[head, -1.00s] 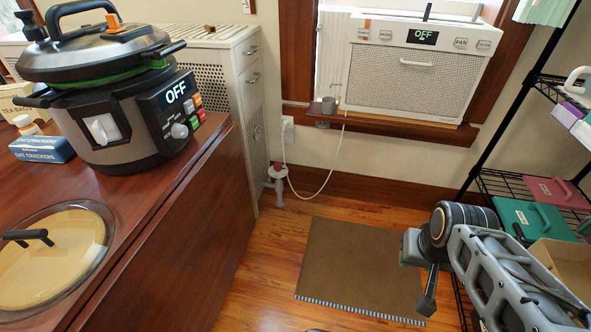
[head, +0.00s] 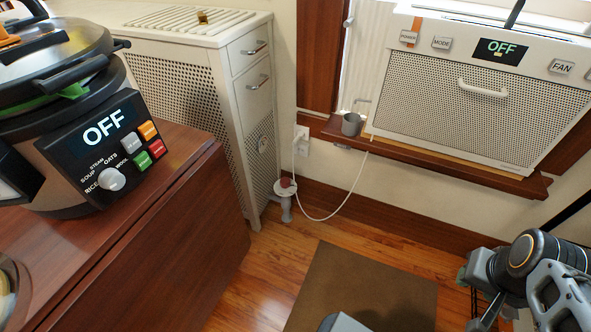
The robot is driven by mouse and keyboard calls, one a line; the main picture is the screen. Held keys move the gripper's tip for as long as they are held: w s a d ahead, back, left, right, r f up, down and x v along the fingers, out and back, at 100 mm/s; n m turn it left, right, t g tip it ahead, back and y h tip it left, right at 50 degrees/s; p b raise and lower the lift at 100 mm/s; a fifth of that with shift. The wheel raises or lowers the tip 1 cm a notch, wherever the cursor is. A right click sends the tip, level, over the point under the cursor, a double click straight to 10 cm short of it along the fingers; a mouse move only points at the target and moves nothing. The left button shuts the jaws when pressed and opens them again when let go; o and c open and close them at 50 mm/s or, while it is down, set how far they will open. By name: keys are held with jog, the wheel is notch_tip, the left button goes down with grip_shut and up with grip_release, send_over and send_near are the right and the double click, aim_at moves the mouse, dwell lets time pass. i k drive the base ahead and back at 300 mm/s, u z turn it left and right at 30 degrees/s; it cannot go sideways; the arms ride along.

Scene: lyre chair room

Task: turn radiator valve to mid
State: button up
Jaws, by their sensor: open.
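The radiator valve (head: 285,186) stands low beside the radiator cabinet (head: 190,90), near the floor. It has a reddish knob over a pale round plate and a grey pipe fitting below. Its setting is too small to read. My gripper (head: 480,312) is at the lower right, partly cut off by the frame's bottom edge and partly hidden by my arm. It is open, well to the right of the valve and apart from it. I see nothing held.
A wooden counter with a cooker (head: 75,120) stands at the left. A window air conditioner (head: 480,95) sits above the sill, with a grey cup (head: 351,124) on it. A white cord (head: 335,208) hangs close to the valve. A brown mat (head: 365,290) lies on the floor.

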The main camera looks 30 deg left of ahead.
aim_at(284, 182)
jog(key=u, duration=0.35)
jog(key=i, duration=0.75)
jog(key=u, duration=1.15)
jog(key=i, duration=0.55)
jog(key=u, duration=0.6)
